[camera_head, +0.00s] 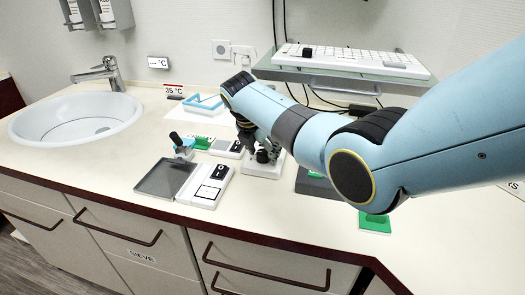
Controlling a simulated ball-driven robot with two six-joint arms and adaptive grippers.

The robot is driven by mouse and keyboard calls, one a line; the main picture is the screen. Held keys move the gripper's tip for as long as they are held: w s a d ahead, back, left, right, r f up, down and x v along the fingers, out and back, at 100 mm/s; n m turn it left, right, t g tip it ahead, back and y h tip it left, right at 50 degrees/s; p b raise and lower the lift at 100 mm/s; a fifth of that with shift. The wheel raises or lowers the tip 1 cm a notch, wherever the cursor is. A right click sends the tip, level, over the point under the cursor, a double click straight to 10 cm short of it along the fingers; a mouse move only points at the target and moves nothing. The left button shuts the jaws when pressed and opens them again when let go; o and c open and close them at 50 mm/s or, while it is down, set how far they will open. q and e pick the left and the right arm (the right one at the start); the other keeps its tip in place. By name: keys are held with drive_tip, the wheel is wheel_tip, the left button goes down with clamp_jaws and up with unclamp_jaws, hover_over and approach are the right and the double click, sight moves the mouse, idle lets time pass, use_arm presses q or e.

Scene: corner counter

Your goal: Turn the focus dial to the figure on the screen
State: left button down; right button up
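A black knob (262,156), which looks like the dial, stands on a small white box (264,170) near the middle of the counter. My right gripper (258,147) points down at the knob from above, its dark fingers close around or beside it. The arm hides part of it, and I cannot tell whether the fingers touch the knob. A small display reading dashes and °C (158,63) is on the wall. A card reading 35 °C (174,91) stands below it. I cannot tell which is the screen. My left gripper is out of view.
A round sink (75,122) with a tap is at left. A green block (375,223) lies near the front edge. A shelf with a keyboard (350,58) is behind.

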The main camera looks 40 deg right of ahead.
drive_tip(key=c, duration=1)
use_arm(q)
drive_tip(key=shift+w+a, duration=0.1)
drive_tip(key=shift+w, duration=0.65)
